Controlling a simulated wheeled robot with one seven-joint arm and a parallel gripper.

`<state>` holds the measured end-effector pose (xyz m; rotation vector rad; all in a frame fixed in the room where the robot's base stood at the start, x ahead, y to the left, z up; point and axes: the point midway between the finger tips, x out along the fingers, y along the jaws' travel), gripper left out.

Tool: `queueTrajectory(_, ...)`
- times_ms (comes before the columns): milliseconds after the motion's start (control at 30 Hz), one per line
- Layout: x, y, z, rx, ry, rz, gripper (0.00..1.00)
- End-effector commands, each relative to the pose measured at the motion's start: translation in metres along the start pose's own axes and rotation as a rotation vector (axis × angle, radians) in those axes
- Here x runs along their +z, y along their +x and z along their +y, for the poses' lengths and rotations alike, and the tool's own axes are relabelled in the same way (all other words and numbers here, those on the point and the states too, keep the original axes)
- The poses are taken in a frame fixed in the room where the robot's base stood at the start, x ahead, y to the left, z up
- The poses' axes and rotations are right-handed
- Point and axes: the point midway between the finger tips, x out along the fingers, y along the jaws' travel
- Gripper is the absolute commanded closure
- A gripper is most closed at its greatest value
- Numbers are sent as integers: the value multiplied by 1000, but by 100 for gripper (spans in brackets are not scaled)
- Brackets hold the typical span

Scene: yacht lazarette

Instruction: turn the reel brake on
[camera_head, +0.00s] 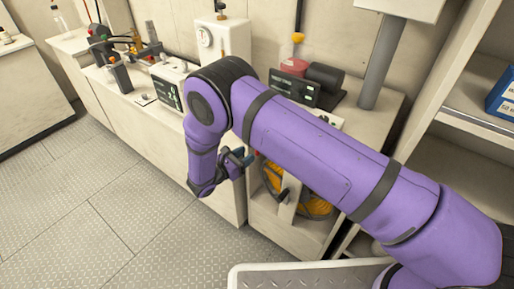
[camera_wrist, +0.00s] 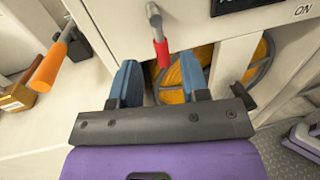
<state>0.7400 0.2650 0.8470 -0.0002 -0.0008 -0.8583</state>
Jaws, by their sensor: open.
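The reel brake seems to be the small metal lever with a red grip (camera_wrist: 161,52) on the pale cabinet front in the wrist view. A dark plate and an "ON" label (camera_wrist: 303,10) sit to its right. Orange reels (camera_wrist: 263,58) show in the openings below; they also show in the head view (camera_head: 315,206). In the head view my gripper (camera_head: 244,158) is at the cabinet front, and I cannot make out the lever.
An orange handle (camera_wrist: 50,67) stands left of the lever in the wrist view. On the counter, the head view shows a display box (camera_head: 294,88), a dark cylinder (camera_head: 325,76) and a white tank (camera_head: 223,40). A shelf with a blue box (camera_head: 502,95) is at right. The floor at left is clear.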

Motion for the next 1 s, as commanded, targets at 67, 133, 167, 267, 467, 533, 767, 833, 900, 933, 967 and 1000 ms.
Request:
queueTrajectory(67,0,15,0,-4,0,1,58)
queueTrajectory(133,0,27,0,-3,0,1,58)
queueTrajectory(167,0,31,0,-3,0,1,58)
queueTrajectory(267,0,44,0,-2,0,1,58)
queueTrajectory(467,0,58,0,-1,1,1,58)
queueTrajectory(533,0,59,0,-1,1,1,58)
queueTrajectory(767,0,59,0,0,1,1,58)
queueTrajectory(833,0,59,0,0,1,1,72)
queueTrajectory(900,0,59,0,0,1,1,88)
queueTrajectory(933,0,59,0,0,1,1,95)
queueTrajectory(967,0,59,0,0,1,1,100)
queueTrajectory(1000,0,59,0,0,1,1,100)
